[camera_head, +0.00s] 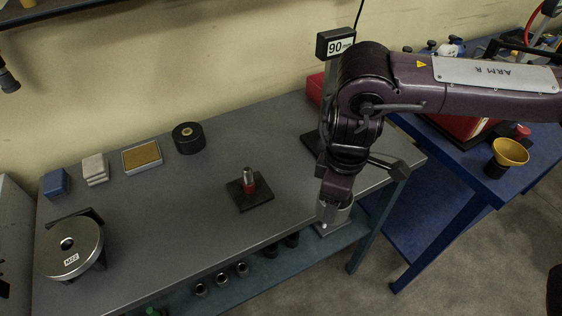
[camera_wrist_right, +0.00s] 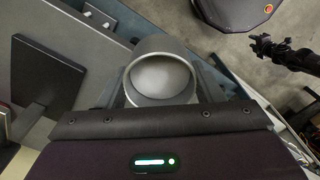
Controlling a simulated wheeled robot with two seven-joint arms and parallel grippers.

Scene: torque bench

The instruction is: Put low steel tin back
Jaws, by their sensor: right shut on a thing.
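My right gripper (camera_head: 334,214) hangs at the front right edge of the grey bench. In the right wrist view it is shut on a round grey steel tin (camera_wrist_right: 162,76), with a finger on either side. The tin's round rim and pale inside face the camera. In the head view the tin is mostly hidden by the gripper, and only a bit of pale metal shows at the fingertips. I cannot tell whether the tin touches the bench. My left gripper is not in view.
The grey bench (camera_head: 150,220) bears a black plate with a red and steel piece (camera_head: 249,186), a black roll (camera_head: 188,138), a tan-topped box (camera_head: 142,157), pale blocks (camera_head: 95,170), a blue block (camera_head: 56,183) and a round steel disc (camera_head: 75,245). A display post (camera_head: 336,43) stands behind my arm.

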